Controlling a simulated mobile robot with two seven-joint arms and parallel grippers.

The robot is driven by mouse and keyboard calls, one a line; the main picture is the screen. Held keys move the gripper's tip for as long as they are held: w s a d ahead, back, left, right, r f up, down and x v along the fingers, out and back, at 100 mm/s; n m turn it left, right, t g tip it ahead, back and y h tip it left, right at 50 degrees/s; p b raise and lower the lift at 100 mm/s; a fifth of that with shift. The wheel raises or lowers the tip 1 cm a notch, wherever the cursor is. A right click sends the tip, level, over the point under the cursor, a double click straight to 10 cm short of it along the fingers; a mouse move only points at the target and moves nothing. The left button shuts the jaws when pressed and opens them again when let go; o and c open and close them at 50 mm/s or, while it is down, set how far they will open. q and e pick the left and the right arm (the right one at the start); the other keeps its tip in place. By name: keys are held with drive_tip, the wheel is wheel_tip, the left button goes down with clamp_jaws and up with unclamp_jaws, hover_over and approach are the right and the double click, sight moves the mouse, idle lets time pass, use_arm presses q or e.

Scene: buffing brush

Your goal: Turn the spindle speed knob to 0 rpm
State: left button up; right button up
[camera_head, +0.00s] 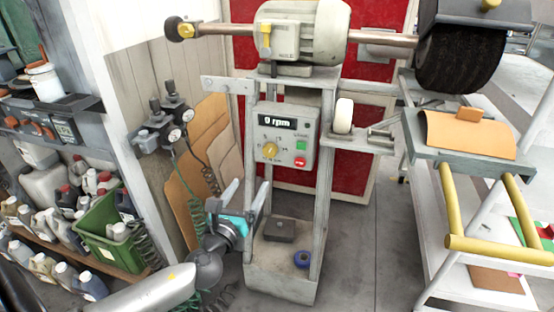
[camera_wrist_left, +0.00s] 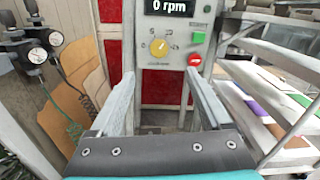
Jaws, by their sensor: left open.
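The spindle speed knob (camera_head: 270,149) is a yellow dial on the grey control box (camera_head: 297,170) of the buffing machine. It also shows in the left wrist view (camera_wrist_left: 159,47), beyond my fingers. The display (camera_head: 277,122) above it reads 0 rpm. A green button (camera_head: 301,145) and a red button (camera_head: 300,161) sit right of the knob. My left gripper (camera_head: 244,196) is open and empty, below and in front of the control box, apart from the knob. Its two fingers (camera_wrist_left: 160,105) are spread wide in the wrist view. My right gripper is not in view.
The motor (camera_head: 303,32) with its shaft and black brush (camera_head: 461,62) is above. Gauges with hoses (camera_head: 174,120) hang at left. A shelf of bottles and a green crate (camera_head: 108,238) stand far left. A trolley with yellow handles (camera_head: 480,243) is at right.

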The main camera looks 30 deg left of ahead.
sight(268, 151)
use_arm(q)
drive_tip(key=b+x, duration=0.2)
drive_tip(key=x, duration=1.1)
drive_tip(key=shift+w+a+f+b, duration=0.1)
drive_tip(key=shift+a+f+b, duration=0.1)
drive_tip(key=shift+b, duration=0.2)
drive_tip(key=shift+x, duration=0.95)
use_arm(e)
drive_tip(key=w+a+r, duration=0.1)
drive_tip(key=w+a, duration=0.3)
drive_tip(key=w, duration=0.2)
use_arm(q)
clamp_jaws()
